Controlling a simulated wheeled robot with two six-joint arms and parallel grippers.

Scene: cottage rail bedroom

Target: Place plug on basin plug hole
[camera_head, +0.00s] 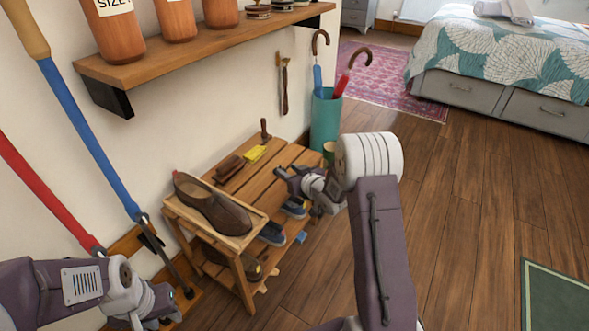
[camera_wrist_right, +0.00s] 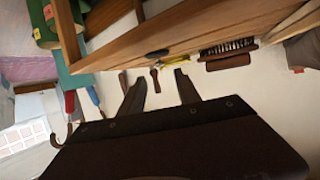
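I see no plug, basin or plug hole in either view. My right gripper (camera_head: 282,174) is above the right part of a slatted wooden shoe rack. In the right wrist view its two dark fingers (camera_wrist_right: 160,82) are apart with nothing held between them. My left gripper (camera_head: 168,312) is low at the left, near the wall and the foot of the rack; its fingers are too small and partly cut off to tell their state.
The wooden rack (camera_head: 276,190) bears a brown shoe (camera_head: 213,204), a yellow item (camera_head: 254,155) and brushes, with more shoes below. A teal umbrella stand (camera_head: 325,122) stands beyond it. A wall shelf (camera_head: 205,45) juts out above. Open wooden floor (camera_head: 460,220) lies right.

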